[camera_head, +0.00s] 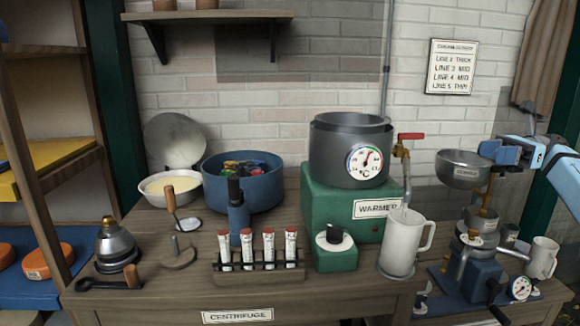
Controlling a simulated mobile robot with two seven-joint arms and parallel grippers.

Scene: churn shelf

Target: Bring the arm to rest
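My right arm (560,165) comes in from the right edge, light blue and white. Its dark blue gripper (494,150) is beside the right rim of a grey metal bowl (464,168) that sits on top of the blue-based separator (473,270). The fingertips overlap the bowl's rim in this view. I cannot tell whether they touch it or whether the fingers are open or shut. My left gripper is not in view.
A green warmer (330,215) carries a dark pot (346,155) with a dial. A blue tub (243,182), a tube rack (258,268) and a white bowl (160,191) crowd the wooden bench. The wall shelf (210,17) is above.

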